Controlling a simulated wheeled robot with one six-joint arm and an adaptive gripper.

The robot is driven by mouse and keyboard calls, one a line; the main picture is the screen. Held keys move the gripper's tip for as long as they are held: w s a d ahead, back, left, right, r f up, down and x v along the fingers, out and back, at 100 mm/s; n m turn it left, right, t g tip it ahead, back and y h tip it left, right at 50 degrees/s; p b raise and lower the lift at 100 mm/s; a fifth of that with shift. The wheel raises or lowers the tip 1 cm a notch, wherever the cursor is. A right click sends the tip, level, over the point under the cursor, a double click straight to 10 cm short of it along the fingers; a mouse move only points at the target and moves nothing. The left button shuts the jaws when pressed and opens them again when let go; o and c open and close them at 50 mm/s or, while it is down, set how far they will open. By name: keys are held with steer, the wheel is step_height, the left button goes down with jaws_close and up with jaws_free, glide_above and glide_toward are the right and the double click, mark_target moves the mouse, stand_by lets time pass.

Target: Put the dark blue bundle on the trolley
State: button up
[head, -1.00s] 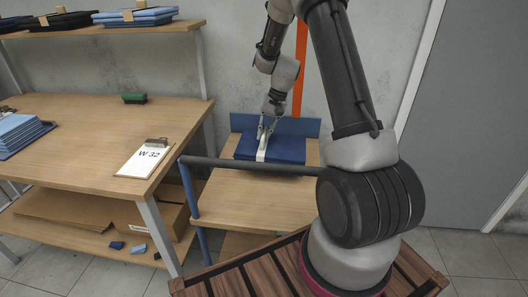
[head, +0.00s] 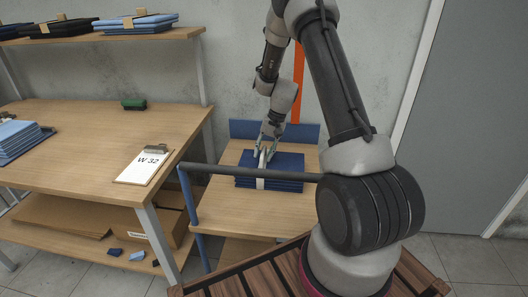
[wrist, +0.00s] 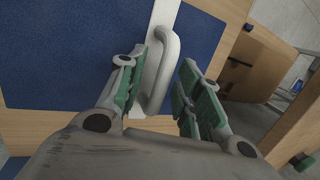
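The dark blue bundle (head: 285,165), a flat stack with a white band, lies on the wooden top of the trolley (head: 235,213), in front of its blue back panel. In the wrist view the bundle (wrist: 70,50) fills the upper left, with a pale handle (wrist: 163,75) on its band. My gripper (head: 265,157) is just above the bundle. In the wrist view my gripper (wrist: 158,90) has its green-padded fingers apart, one on each side of the handle, with a clear gap to the right finger. Whether the left finger touches the handle I cannot tell.
A dark rail (head: 250,172) crosses the trolley's near side. The workbench (head: 90,125) at left holds a "W 32" clipboard (head: 144,164), a green block (head: 134,104) and a lighter blue stack (head: 18,138). More bundles (head: 135,24) lie on the upper shelf.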

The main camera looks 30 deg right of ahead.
steer(key=shift+r, duration=0.1)
steer(key=v, duration=1.1)
step_height(320, 180, up, 9)
steer(key=n+h, duration=0.1)
glide_above(273, 159)
steer(key=s+a, duration=0.2)
steer(key=s, duration=0.3)
steer(key=s+a+r+n+t+h, duration=0.1)
steer(key=s+a+r+n, duration=0.1)
steer(key=s+r, duration=0.65)
steer(key=s+r+n+t+h, duration=0.1)
steer(key=s, duration=0.8)
steer(key=s+r+n+t, duration=0.1)
steer(key=s+r+n, duration=0.1)
steer(key=s, duration=0.7)
steer(key=shift+s+a+n+t+h, duration=0.3)
steer(key=shift+s+a+t+h, duration=0.1)
